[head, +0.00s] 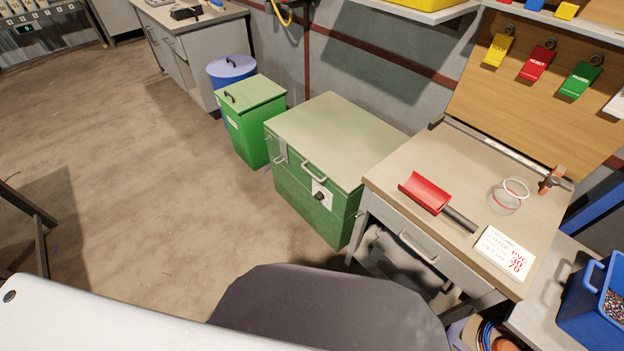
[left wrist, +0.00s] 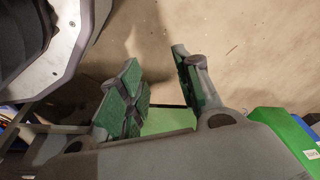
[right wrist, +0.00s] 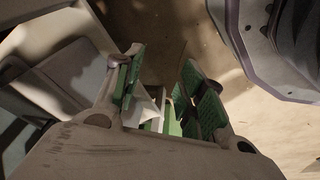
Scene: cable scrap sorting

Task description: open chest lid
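The green chest (head: 318,211) stands on the floor in the middle of the head view. Its pale green lid (head: 335,138) is shut. A light handle (head: 314,172) is on the front near the lid edge, with a latch (head: 280,153) to its left and a dark knob on a white plate (head: 320,196) below. Neither gripper shows in the head view. My left gripper (left wrist: 156,70) is open and empty, its green pads apart; a pale green surface lies beyond it. My right gripper (right wrist: 163,65) is open and empty, with green and white surfaces beyond its fingers, too partial to identify.
A green bin (head: 252,120) and a blue bin (head: 228,70) stand left of the chest. The floor (head: 130,170) at left is clear.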

